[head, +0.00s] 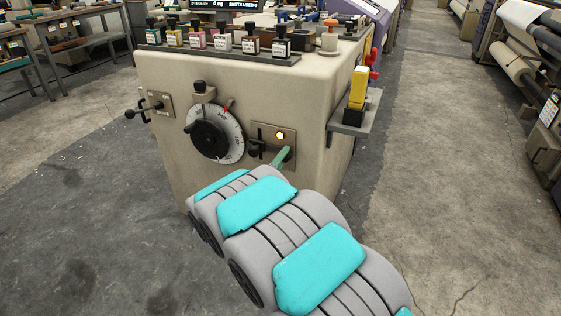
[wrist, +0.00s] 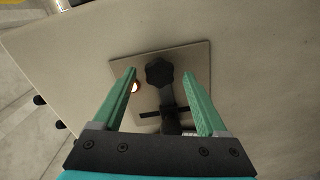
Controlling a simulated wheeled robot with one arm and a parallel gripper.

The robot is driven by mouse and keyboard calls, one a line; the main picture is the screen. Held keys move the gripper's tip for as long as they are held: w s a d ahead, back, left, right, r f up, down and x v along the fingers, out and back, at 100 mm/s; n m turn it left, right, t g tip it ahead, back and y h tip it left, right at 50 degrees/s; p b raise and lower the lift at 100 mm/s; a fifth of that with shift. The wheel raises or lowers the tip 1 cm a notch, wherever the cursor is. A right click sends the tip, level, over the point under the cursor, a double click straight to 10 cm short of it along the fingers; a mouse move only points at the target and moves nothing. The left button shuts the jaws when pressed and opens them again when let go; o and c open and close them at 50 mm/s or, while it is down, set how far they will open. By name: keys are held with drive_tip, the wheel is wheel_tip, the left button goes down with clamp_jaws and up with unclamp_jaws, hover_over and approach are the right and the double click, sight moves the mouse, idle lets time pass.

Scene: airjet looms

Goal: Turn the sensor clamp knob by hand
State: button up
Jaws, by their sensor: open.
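The clamp knob is a black lobed knob (wrist: 159,73) on a square plate (wrist: 190,57). In the wrist view it lies between the fingertips of my gripper (wrist: 159,76), with clear gaps on both sides. My gripper is open, and neither finger visibly touches the knob. How deep the fingers reach along the knob is hard to tell. In the head view the small dark knob (head: 254,151) sits at the plate's (head: 289,136) lower left. One green finger of my gripper (head: 280,158) shows to its right; the other finger is not clearly visible.
A lit lamp (wrist: 135,87) is close beside the left finger. A black bar clamp (wrist: 167,117) lies between the fingers, nearer the palm. On the beige cabinet (head: 308,110) are a dial (head: 229,133) and a side bracket with a yellow block (head: 357,87). Open floor lies right.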

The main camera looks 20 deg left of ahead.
drive_tip(key=shift+s+a+p, duration=0.15)
drive_tip(key=shift+s+p, duration=0.1)
drive_tip(key=shift+s, duration=1.2)
drive_tip(key=shift+s+a+p, duration=0.1)
drive_tip(key=shift+s+p, duration=0.1)
drive_tip(key=shift+s, duration=1.2)
drive_tip(key=shift+s, duration=3.9)
drive_tip(key=w+d+r+m+g+y, duration=0.1)
drive_tip(key=w+d+m+g+y, duration=0.35)
drive_tip(key=g+y, duration=0.2)
drive_tip(key=s+d+m+g+h, duration=0.5)
drive_tip(key=s+d+m+g, duration=0.4)
drive_tip(key=s+d, duration=2.5)
drive_tip(key=d+g, duration=0.1)
drive_tip(key=g, duration=0.3)
drive_tip(key=shift+s+b, duration=0.25)
drive_tip(key=shift+b, duration=0.05)
